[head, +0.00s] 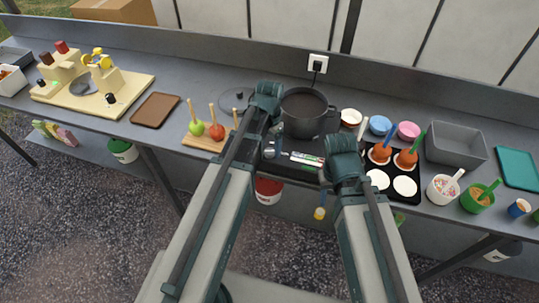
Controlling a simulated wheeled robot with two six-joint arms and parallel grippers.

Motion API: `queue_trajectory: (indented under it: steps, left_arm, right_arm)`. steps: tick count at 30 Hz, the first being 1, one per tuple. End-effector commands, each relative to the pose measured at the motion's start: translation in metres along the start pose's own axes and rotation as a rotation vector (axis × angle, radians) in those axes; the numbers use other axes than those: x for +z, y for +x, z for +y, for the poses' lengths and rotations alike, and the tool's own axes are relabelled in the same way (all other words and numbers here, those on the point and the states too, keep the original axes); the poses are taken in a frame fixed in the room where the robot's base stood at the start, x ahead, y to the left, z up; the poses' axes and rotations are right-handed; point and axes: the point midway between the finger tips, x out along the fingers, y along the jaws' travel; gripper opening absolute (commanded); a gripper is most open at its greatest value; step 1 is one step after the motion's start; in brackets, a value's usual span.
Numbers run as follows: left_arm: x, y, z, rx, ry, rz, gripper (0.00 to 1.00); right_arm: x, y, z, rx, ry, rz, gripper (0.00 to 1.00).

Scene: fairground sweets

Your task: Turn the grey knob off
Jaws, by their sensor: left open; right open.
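A black hob (283,161) stands at the middle of the counter, with a dark pot (304,112) on it. Its front panel has a strip with small green marks (307,159). My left gripper (271,151) is open and points down at the left part of the hob front, left of the strip. My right gripper (325,177) is open at the right end of the hob front. I cannot clearly make out a grey knob; the arms and grippers cover parts of the panel. I cannot tell whether either gripper touches the panel.
Toffee apples on a wooden board (203,144) stand left of the hob. A grey bin (455,147) stands further right. A cream machine (92,90) is far left. A wall socket (318,64) is behind.

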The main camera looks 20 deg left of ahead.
Motion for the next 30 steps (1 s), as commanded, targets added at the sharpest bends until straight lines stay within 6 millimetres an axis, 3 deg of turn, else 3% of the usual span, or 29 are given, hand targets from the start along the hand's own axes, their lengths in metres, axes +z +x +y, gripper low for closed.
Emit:
queue_trajectory:
  steps: [3, 13, 25, 30]
  left_arm:
    - [0.0000, 0.0128, 0.0000, 0.000, 0.000, 0.000, 0.76]
    - [0.0000, 0.0126, 0.0000, 0.000, 0.000, 0.000, 0.74]
    - [0.0000, 0.0127, -0.0001, 0.000, 0.000, 0.000, 0.02]
    - [0.0001, 0.0127, 0.0000, 0.000, -0.003, 0.000, 0.00]
  right_arm:
    - [-0.0007, 0.0128, -0.0012, 0.000, 0.000, 0.000, 0.50]
    - [-0.0007, 0.0125, -0.0012, 0.000, 0.000, 0.000, 0.50]
    - [-0.0007, 0.0126, -0.0012, 0.000, 0.000, 0.000, 0.50]
    - [-0.0007, 0.0126, -0.0012, 0.000, 0.000, 0.000, 0.50]
